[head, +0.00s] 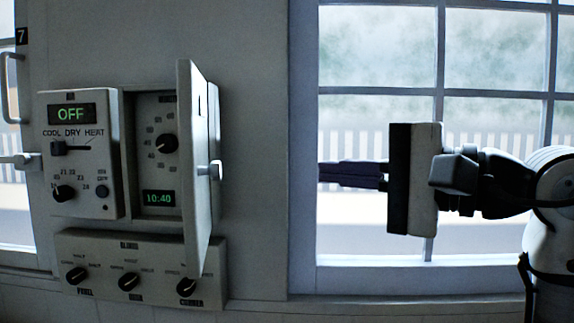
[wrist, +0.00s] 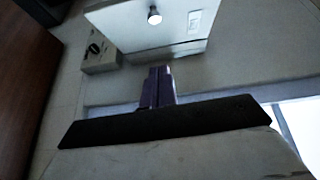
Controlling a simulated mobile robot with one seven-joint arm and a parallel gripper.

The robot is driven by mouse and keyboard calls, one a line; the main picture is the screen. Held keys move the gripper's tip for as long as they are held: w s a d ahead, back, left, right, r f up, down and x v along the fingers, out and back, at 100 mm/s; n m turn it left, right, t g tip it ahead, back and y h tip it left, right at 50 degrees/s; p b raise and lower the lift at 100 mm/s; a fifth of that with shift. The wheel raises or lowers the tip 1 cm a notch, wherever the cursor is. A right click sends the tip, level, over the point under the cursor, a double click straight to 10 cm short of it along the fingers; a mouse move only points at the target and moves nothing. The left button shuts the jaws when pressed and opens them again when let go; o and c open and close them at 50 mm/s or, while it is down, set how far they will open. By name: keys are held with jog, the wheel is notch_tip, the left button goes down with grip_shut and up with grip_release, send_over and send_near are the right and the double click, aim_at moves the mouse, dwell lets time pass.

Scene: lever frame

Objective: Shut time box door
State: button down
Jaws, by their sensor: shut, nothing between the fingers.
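The time box (head: 157,150) is on the wall at the left in the head view, with a dial and a display reading 10:40. Its white door (head: 194,165) stands open, hinged at the box's right side and swung out toward me, with a small knob (head: 212,170) on its outer face. The door also shows at the top of the wrist view (wrist: 165,38), with the knob (wrist: 155,16). My gripper (head: 322,174) is shut and empty, to the right of the door and apart from it, in front of the window. Its dark fingers point left, and they show in the wrist view (wrist: 158,72).
A white panel reading OFF (head: 80,150) is left of the time box. A panel with three knobs (head: 135,270) sits below, partly behind the door's lower edge. A window (head: 430,60) fills the right. Bare wall (head: 252,150) lies between door and gripper.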

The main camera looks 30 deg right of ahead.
aim_at(196, 170)
jog(key=w+a+p, duration=0.5)
jog(key=w+a, duration=0.3)
jog(key=shift+w+a+f, duration=0.15)
jog(key=shift+w, duration=0.25)
jog(key=shift+a+f, duration=0.1)
